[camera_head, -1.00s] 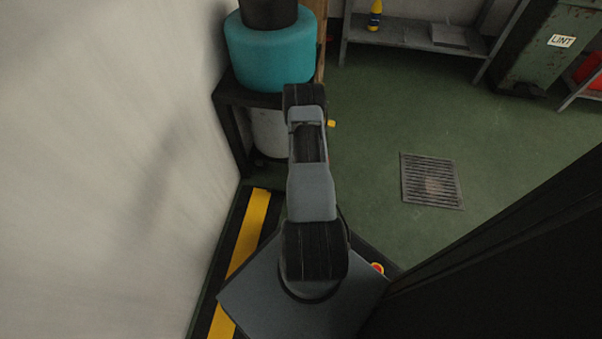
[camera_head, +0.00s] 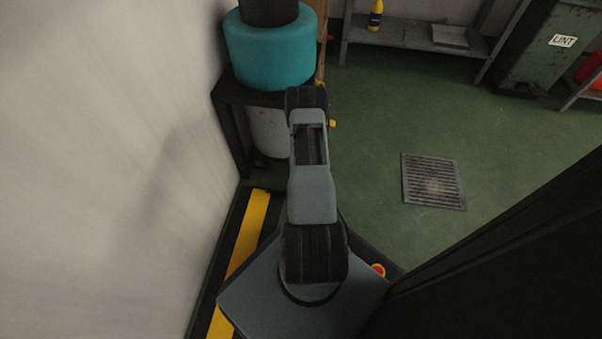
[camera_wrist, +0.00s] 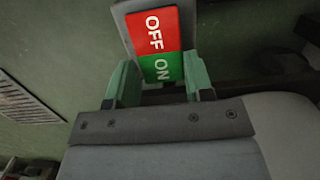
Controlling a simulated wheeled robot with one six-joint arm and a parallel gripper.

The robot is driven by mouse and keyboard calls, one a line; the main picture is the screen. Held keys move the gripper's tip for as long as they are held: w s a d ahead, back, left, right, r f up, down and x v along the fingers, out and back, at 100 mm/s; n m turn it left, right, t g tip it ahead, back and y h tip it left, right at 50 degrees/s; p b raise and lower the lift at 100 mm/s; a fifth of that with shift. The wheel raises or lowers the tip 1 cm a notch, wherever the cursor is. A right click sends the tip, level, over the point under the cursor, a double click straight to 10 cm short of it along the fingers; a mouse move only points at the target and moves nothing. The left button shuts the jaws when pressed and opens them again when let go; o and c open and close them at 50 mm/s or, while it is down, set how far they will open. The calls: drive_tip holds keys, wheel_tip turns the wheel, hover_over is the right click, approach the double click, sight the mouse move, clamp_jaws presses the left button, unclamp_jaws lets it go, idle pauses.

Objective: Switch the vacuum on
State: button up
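A switch (camera_wrist: 155,38) with a red OFF half and a green ON half sits on a grey plate in the wrist view. My gripper (camera_wrist: 160,64) has its two green fingers spread apart, with the green ON half showing between their tips. Nothing is gripped. I cannot tell whether the fingers touch the switch. In the head view my arm hides the gripper and the switch. A teal drum (camera_head: 270,50) with a dark top stands on a black stand beyond my arm; I cannot tell whether it belongs to the vacuum.
A white cylinder (camera_head: 268,132) stands under the black stand (camera_head: 232,120). A pale wall (camera_head: 100,150) is close on the left. A dark panel (camera_head: 510,270) blocks the lower right. Green floor with a drain grate (camera_head: 433,181) is open to the right. A grey shelf (camera_head: 400,37) stands behind.

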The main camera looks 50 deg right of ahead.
drive_tip(key=o, duration=0.3)
drive_tip(key=shift+o, duration=0.5)
drive_tip(key=shift+r+p, duration=0.4)
drive_tip(key=shift+r, duration=0.1)
wheel_tip(320, 180, up, 3)
drive_tip(key=shift+r+p, duration=0.1)
drive_tip(key=shift+p, duration=1.05)
drive_tip(key=s+a+r+p, duration=0.6)
drive_tip(key=s+a+r, duration=0.3)
drive_tip(key=s, duration=0.1)
drive_tip(key=shift+s+a, duration=0.15)
drive_tip(key=shift+s, duration=0.2)
